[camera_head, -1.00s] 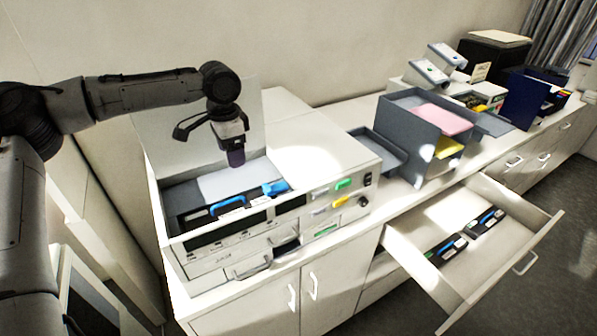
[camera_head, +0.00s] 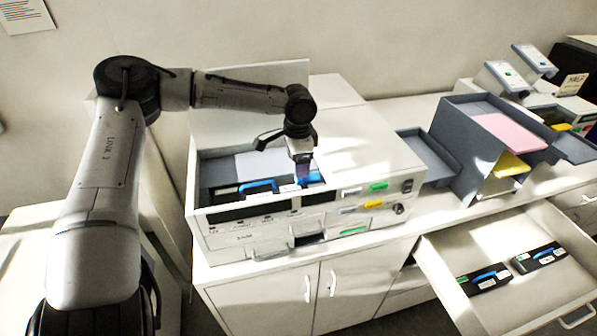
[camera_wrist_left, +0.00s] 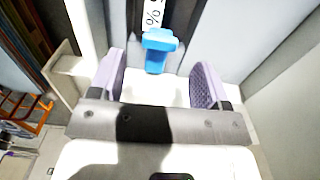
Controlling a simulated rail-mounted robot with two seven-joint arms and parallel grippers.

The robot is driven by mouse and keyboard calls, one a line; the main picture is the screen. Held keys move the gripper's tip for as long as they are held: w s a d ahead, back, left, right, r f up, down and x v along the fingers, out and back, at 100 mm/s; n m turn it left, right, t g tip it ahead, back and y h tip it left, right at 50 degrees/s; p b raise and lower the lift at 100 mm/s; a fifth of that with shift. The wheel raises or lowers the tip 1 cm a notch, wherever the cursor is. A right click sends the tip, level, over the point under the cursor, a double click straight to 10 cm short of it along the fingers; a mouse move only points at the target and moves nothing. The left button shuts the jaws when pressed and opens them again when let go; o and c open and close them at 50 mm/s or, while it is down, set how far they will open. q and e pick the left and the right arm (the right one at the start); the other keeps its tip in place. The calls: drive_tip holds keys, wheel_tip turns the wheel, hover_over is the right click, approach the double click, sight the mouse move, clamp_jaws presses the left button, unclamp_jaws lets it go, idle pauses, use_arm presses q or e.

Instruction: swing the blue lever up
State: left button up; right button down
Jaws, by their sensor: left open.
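The blue lever (camera_head: 315,177) is in the open bay of the white machine (camera_head: 255,222), at the bay's right side. In the left wrist view the blue lever (camera_wrist_left: 158,48) lies beyond and between the two pale purple fingers. My left gripper (camera_head: 303,178) points down into the bay right at the lever and hides part of it. In the wrist view the left gripper (camera_wrist_left: 157,88) is open, with a gap on each side of the lever. I cannot tell whether a finger touches it. My right gripper is out of view.
A blue handle (camera_head: 258,186) stands in the bay left of the lever. The machine's raised lid (camera_head: 235,125) is behind my gripper. To the right are a grey tray unit (camera_head: 455,130) and an open drawer (camera_head: 510,295) holding two dark cartridges with blue handles.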

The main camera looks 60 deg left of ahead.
use_arm(q)
drive_tip(key=shift+f, duration=2.05)
drive_tip(key=c, duration=0.9)
drive_tip(key=shift+w+d+r+g+y, duration=0.1)
drive_tip(key=shift+w+r+g+y, duration=0.25)
drive_tip(key=shift+g, duration=0.65)
drive_tip(key=shift+w+d+r+g+y, duration=0.15)
drive_tip(key=shift+w+r+g, duration=0.35)
drive_tip(key=shift+g, duration=0.5)
drive_tip(key=shift+w+d+r+g+y, duration=0.1)
drive_tip(key=shift+w+r+g+y, duration=0.2)
drive_tip(key=shift+g, duration=0.4)
drive_tip(key=shift+w+r+g, duration=0.1)
drive_tip(key=shift+w+g, duration=0.25)
drive_tip(key=shift+g, duration=0.35)
drive_tip(key=o, duration=0.9)
